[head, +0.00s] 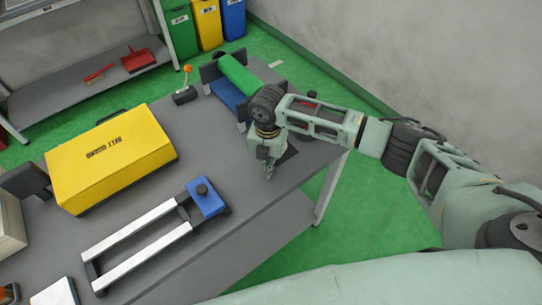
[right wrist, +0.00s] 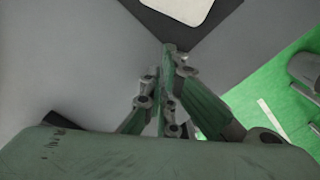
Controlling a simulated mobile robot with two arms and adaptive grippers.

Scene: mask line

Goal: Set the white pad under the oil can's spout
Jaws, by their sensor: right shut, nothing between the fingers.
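A white pad with rounded corners (right wrist: 185,6) lies on a dark mat (right wrist: 222,28) at the top edge of the right wrist view, partly cut off. My right gripper (head: 268,172) is shut and empty, pointing down at the table's right side. Its fingertips (right wrist: 169,50) show just short of the pad, apart from it in the picture. In the head view my right arm hides the pad. A small red part (head: 306,104) shows behind that arm; I cannot tell whether it is the oil can. No spout is clearly visible. My left gripper is not in view.
A yellow box (head: 110,155), a blue-ended rail frame (head: 150,238), an orange-knobbed lever (head: 186,90) and a green roller (head: 240,75) stand on the grey table (head: 225,155). A white flat item (head: 55,293) is at bottom left. The table's edge is close to my gripper.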

